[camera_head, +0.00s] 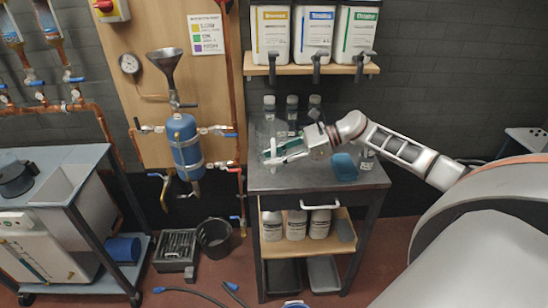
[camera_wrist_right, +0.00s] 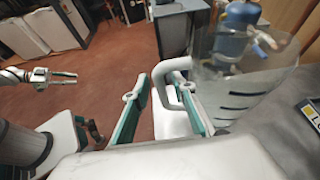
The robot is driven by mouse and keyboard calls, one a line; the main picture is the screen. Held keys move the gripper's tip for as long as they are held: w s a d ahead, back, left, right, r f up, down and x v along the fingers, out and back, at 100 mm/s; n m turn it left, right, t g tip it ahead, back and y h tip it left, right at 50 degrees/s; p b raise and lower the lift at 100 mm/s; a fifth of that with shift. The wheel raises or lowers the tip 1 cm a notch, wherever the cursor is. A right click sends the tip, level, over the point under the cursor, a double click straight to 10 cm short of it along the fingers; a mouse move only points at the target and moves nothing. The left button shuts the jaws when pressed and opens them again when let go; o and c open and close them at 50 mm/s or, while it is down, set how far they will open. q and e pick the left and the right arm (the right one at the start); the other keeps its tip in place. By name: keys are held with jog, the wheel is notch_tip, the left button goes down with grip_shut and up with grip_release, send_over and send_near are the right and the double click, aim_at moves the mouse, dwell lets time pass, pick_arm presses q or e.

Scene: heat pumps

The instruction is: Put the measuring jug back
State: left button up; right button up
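The measuring jug (camera_wrist_right: 240,98) is clear, with dark graduation marks, and fills the right of the wrist view. Its pale grey handle (camera_wrist_right: 163,78) reaches between the fingers of my right gripper (camera_wrist_right: 163,108). The fingers are apart, with green inner pads, and the handle is nearer the right-hand finger. In the head view my right gripper (camera_head: 272,153) is low over the dark top of the trolley (camera_head: 325,178); the clear jug is hard to make out there. My left gripper (camera_wrist_right: 62,78) shows small at the left of the wrist view, empty, its fingers apart.
Several small bottles (camera_head: 292,104) stand at the back of the trolley top. Three labelled canisters (camera_head: 313,35) sit on a wall shelf (camera_head: 300,70) above. A blue tank (camera_head: 184,143) with copper pipes is left of the trolley.

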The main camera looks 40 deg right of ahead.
jog(key=shift+r, duration=0.1)
jog(key=shift+r+p, duration=0.15)
jog(key=shift+p, duration=0.2)
jog(key=b+v, duration=0.3)
jog(key=v, duration=0.8)
jog(key=s+a+f+m+t+h, duration=0.15)
jog(key=a+f+m+t, duration=0.55)
jog(key=a+f+m, duration=0.95)
jog(key=s+a+f+m+g+h, duration=0.1)
jog(key=s+a+f+m, duration=0.3)
jog(key=m, duration=0.5)
jog(key=s+a+f+m+g+h, duration=0.1)
jog(key=s+a+f+m+h, duration=0.2)
jog(key=s+f+m, duration=0.5)
jog(key=s+a+f+m+g+h, duration=0.1)
jog(key=s+a+f+m+h, duration=0.2)
jog(key=s+a+f+m, duration=0.3)
jog(key=m, duration=0.4)
jog(key=shift+g, duration=0.3)
jog(key=shift+s+d+f, duration=0.1)
jog(key=shift+s+d, duration=0.05)
jog(key=shift+s, duration=0.05)
